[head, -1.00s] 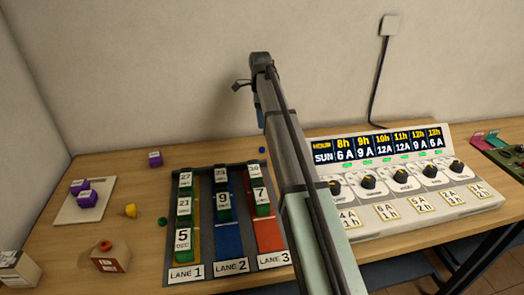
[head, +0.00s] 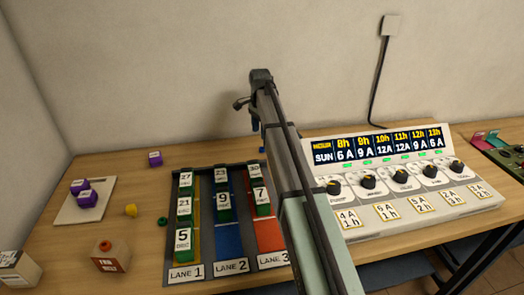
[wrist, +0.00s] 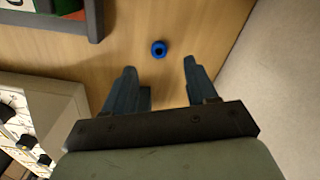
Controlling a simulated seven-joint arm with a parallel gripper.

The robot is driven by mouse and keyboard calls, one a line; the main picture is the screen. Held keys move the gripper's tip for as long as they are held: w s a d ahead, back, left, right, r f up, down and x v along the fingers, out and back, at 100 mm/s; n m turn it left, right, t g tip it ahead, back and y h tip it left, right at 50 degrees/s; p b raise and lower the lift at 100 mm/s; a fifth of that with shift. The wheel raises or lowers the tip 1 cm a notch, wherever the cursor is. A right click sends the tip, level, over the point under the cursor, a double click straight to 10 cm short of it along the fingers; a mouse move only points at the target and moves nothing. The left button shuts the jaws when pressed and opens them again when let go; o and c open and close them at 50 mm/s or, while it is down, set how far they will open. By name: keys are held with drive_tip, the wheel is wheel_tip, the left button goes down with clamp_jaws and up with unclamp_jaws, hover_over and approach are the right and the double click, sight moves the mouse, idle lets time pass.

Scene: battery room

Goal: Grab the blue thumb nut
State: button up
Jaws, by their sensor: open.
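The blue thumb nut (wrist: 159,48) is a small blue ring with a dark hole, lying on the wooden table. In the wrist view it sits just beyond the gap between my fingertips, roughly centred between them and touching neither. In the head view a small blue bit of the nut (head: 262,151) shows behind the lane tray, beside my arm. My gripper (wrist: 160,65) is open and empty, its two blue-grey fingers spread. In the head view my arm hides most of the gripper.
The lane tray (head: 201,270) with numbered blocks stands left of my arm, its edge near the nut. A control panel with knobs (head: 415,172) stands to the right. The wall (wrist: 285,75) rises close behind the nut. A yellow piece (head: 131,210) and green piece (head: 162,221) lie farther left.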

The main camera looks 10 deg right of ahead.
sight(262, 150)
drive_tip(key=shift+d+f, duration=0.2)
drive_tip(key=shift+f, duration=1.75)
drive_tip(key=shift+d+f, duration=0.2)
drive_tip(key=shift+f, duration=1.7)
clamp_jaws()
